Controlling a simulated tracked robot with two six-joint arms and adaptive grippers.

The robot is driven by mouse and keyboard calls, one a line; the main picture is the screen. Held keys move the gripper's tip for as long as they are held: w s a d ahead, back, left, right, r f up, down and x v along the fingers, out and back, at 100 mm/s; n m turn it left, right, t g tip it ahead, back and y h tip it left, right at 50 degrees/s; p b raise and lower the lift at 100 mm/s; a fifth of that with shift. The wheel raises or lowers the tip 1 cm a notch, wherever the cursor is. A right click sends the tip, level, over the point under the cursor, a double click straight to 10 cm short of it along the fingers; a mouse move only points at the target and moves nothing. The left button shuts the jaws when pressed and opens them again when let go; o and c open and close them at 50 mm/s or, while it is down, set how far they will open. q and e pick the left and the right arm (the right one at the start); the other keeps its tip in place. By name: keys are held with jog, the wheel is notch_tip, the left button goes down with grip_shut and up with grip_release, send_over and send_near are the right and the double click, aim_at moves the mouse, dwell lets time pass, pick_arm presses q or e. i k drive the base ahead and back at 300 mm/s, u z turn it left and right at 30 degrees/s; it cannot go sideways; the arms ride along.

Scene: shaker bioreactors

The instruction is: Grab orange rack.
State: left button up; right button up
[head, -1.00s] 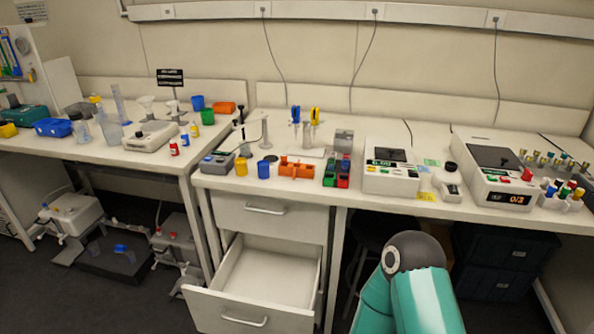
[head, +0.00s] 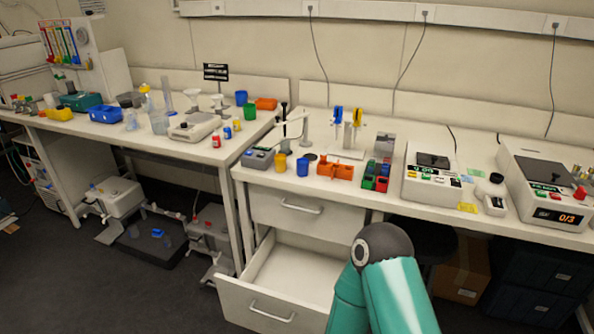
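The orange rack (head: 336,170) sits on the middle bench near its front edge, above the drawers. It stands between a blue cup (head: 302,167) on its left and a rack with red, blue and green parts (head: 377,175) on its right. Another orange item (head: 266,104) lies at the back of the left bench; I cannot tell what it is. One of my teal arm links shows at the bottom, below the bench front and apart from the orange rack. Neither gripper is in view.
The lower drawer (head: 272,306) below the orange rack is pulled open and juts into the floor space. A yellow cup (head: 280,162) and a grey device (head: 257,158) stand left of the blue cup. White instruments (head: 432,178) stand to the right. The floor at left front is clear.

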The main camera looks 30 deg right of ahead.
aim_at(337, 170)
jog(key=z, duration=0.1)
jog(key=i, duration=0.25)
jog(key=u, duration=2.75)
jog(key=k, duration=1.6)
jog(key=z, duration=1.35)
jog(key=k, duration=0.5)
jog(key=z, duration=0.7)
jog(key=i, duration=0.5)
jog(key=z, duration=0.05)
